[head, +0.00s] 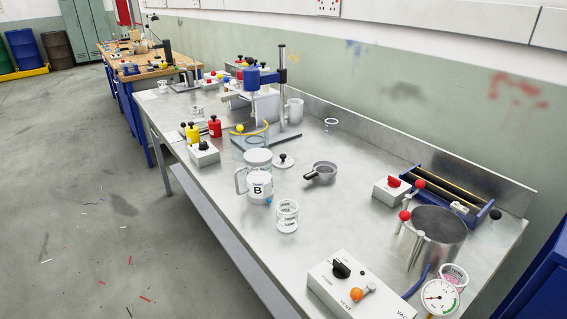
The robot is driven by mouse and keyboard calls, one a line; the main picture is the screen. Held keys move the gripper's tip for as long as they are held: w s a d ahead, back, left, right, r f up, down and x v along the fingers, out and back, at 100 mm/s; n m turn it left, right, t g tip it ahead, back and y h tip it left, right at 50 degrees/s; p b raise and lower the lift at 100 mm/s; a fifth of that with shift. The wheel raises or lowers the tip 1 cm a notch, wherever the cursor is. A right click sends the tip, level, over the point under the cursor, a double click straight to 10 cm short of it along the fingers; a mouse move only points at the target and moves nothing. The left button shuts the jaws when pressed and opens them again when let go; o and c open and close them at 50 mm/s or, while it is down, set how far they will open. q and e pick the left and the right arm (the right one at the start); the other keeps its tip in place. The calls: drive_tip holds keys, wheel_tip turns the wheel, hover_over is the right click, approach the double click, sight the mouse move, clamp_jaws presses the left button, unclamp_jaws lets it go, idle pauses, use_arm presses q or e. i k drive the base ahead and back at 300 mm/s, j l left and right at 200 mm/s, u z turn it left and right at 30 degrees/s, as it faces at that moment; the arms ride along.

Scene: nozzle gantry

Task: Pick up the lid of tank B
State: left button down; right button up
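Tank B (259,189) is a clear vessel with a side handle and a black "B" on a white label. It stands upright on the steel bench, left of the middle. A pale round disc with a dark knob (284,162), which looks like a lid, lies on the bench just right of and behind the tank. I cannot tell whether it belongs to tank B. The tank's top shows a pale round rim, and I cannot tell whether it is covered. Neither of my grippers is in view.
A grey pan with a dark handle (322,173) and a clear beaker (287,217) stand near the tank. The blue gantry (262,77) rises behind. A VENT control box (358,290), a metal pot (438,235) and a gauge (439,297) stand front right.

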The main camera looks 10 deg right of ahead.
sight(282, 161)
drive_tip(key=i+j+z, duration=0.1)
drive_tip(key=i+j, duration=0.25)
drive_tip(key=j, duration=0.15)
drive_tip(key=i+j, duration=0.35)
drive_tip(key=j, duration=0.15)
drive_tip(key=z, duration=0.05)
